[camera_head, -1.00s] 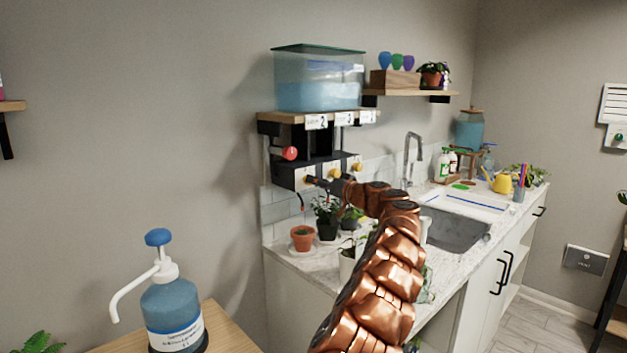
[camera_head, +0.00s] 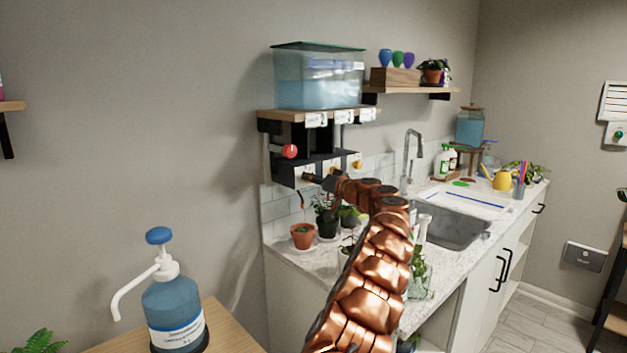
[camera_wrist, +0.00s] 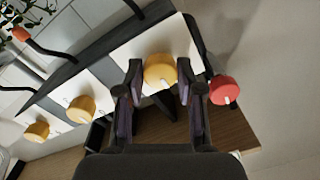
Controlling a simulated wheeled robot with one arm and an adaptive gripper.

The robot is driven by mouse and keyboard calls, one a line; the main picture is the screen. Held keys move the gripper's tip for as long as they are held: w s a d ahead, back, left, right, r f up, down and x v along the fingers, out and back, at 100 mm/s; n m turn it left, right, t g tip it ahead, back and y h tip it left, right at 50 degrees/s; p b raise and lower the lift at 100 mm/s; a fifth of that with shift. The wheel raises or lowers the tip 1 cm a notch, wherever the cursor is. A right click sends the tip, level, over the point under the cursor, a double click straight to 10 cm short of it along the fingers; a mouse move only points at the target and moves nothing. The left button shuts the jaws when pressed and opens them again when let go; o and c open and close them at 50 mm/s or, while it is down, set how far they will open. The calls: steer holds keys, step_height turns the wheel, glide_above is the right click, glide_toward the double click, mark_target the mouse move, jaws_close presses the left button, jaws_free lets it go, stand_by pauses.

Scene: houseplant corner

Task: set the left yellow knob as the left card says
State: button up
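The left yellow knob (camera_wrist: 160,70) sits on a white plate of the black dispenser panel, the yellow knob nearest the red knob (camera_wrist: 224,90). A pale mark shows on its lower edge in the wrist view. My gripper (camera_wrist: 160,72) has one finger on each side of this knob, with small gaps that look clear, so it is open. In the head view my gripper (camera_head: 318,180) is at the panel and largely covers the knob. The left card (camera_head: 316,120) hangs on the shelf edge above; it seems to carry a 2, but its small print is unreadable.
Two more yellow knobs, the middle one (camera_wrist: 83,108) and the far one (camera_wrist: 37,130), lie to the left in the wrist view. A water tank (camera_head: 318,80) stands above the panel. Potted plants, including a terracotta pot (camera_head: 303,236), stand on the counter below.

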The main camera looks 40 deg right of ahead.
jaws_close()
steer(key=shift+m, duration=0.4)
steer(key=shift+m+h+p, duration=0.4)
steer(key=shift+m+p, duration=1.9)
steer(key=shift+m, duration=5.4)
steer(key=o, duration=0.5)
jaws_free()
steer(key=shift+f, duration=0.1)
